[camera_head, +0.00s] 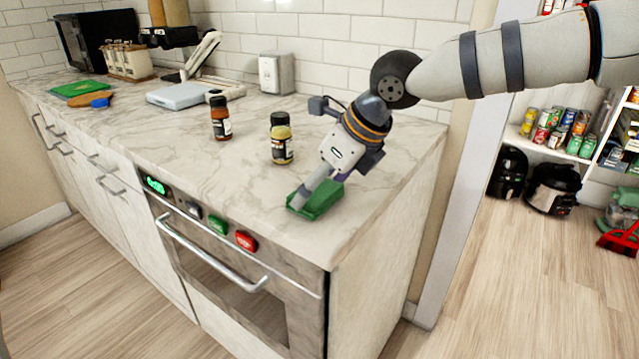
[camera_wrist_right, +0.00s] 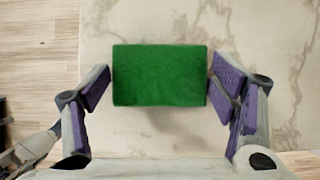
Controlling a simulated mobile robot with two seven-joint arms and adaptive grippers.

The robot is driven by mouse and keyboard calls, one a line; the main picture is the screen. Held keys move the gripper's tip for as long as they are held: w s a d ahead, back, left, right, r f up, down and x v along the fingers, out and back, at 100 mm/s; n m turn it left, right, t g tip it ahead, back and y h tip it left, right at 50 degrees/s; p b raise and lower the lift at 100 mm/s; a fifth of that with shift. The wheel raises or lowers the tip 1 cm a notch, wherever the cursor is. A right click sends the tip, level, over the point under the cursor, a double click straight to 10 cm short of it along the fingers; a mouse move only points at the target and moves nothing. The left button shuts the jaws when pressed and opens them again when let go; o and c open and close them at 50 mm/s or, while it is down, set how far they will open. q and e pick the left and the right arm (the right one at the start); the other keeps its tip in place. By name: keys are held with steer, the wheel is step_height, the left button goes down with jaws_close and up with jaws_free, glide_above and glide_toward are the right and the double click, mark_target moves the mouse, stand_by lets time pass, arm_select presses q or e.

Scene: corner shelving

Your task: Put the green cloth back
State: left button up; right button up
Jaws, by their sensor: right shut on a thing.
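The green cloth (camera_head: 318,203) is a flat green rectangle at the near right end of the marble counter. It also shows in the right wrist view as a green block (camera_wrist_right: 160,76) between the purple finger pads. My right gripper (camera_head: 316,190) points down at the cloth and is shut on it, with a pad at each side. I cannot tell whether the cloth is lifted off the counter. The gripper hides part of the cloth in the head view.
Two spice jars, a dark red one (camera_head: 220,118) and a yellowish one (camera_head: 281,138), stand left of the gripper. A metal napkin holder (camera_head: 276,73) and a pale scale (camera_head: 180,92) are farther back. Shelves with cans (camera_head: 556,132) are beyond the doorway at right.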

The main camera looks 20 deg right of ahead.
steer(key=shift+f, duration=0.1)
steer(key=o, duration=1.2)
steer(key=v, duration=1.2)
